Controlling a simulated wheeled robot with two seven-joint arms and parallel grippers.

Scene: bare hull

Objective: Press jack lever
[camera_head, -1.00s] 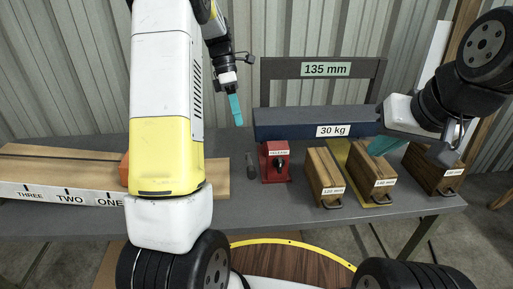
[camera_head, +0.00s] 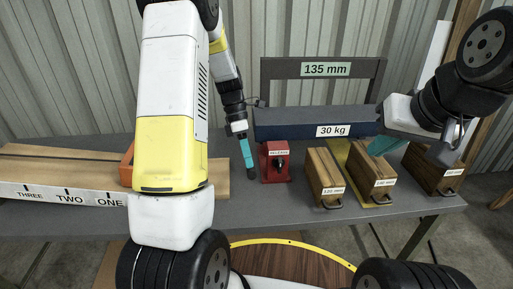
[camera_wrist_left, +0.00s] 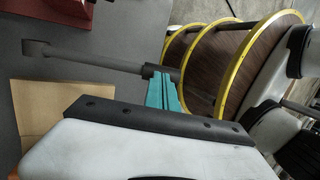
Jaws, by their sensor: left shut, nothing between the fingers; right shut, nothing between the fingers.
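The red jack body (camera_head: 275,163) stands on the grey table below the blue beam (camera_head: 290,124) labelled 30 kg. Its grey lever shows in the left wrist view (camera_wrist_left: 100,63), running from a round end at left to a dark grip. In the head view only the lever's dark end (camera_head: 251,175) shows, left of the red body. My left gripper (camera_head: 248,163) is shut and empty, its teal fingertips over that dark end; they overlap the grip in the left wrist view (camera_wrist_left: 160,82). I cannot tell whether they touch. My right gripper (camera_head: 384,146) is shut and empty above the wooden blocks.
Labelled wooden blocks (camera_head: 323,175), (camera_head: 371,170), (camera_head: 433,166) stand right of the jack. A sign reading 135 mm (camera_head: 325,69) is on the frame behind. A wooden board (camera_head: 216,175) and a ONE, TWO, THREE strip (camera_head: 70,196) lie at left.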

